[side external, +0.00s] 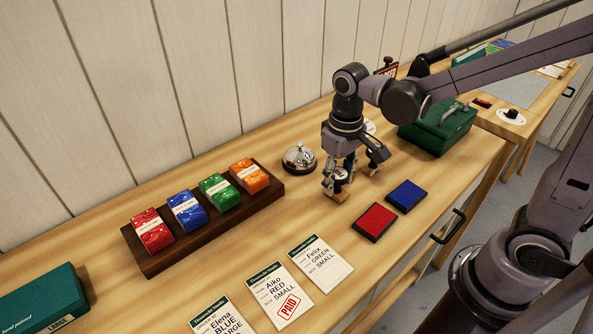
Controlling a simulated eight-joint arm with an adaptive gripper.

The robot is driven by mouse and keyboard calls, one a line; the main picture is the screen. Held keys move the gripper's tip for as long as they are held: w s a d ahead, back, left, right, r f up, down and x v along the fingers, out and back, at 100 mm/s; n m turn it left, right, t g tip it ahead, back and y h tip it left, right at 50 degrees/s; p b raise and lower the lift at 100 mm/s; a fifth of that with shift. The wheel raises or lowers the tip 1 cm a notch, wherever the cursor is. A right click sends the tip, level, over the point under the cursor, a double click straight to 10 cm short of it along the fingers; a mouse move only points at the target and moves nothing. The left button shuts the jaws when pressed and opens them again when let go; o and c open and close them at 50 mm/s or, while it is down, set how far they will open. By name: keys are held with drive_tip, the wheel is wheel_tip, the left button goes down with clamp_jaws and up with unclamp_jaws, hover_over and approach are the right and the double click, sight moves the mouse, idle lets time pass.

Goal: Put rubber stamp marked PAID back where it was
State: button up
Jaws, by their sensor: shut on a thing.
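My gripper (349,175) is shut on a small rubber stamp (339,196) with a dark handle and a pale wooden base. The fingers hide much of the stamp, and no marking on it can be read. It is low over the wooden counter, between the silver bell and the red ink pad; I cannot tell whether its base touches the wood. The red ink pad (375,221) and the blue ink pad (407,195) lie side by side to the right. A card for Aiko (279,291) bears a red PAID imprint.
A silver bell (299,158) stands left of my gripper. A dark wooden tray (188,246) holds red, blue, green and orange packets. Cards for Felix (321,263) and Elena (222,316) lie in front. A green metal box (440,130) stands behind right. A teal box (42,300) is at far left.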

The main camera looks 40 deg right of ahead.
sight(340, 173)
drive_tip(key=shift+f, duration=0.1)
drive_tip(key=o, duration=1.2)
drive_tip(key=shift+f, duration=0.1)
drive_tip(key=shift+c, duration=0.2)
wheel_tip(340, 173, up, 12)
drive_tip(key=s+d+f+t, duration=0.4)
drive_tip(key=s+d+t, duration=0.1)
drive_tip(key=t, duration=0.2)
drive_tip(key=shift+f, duration=0.2)
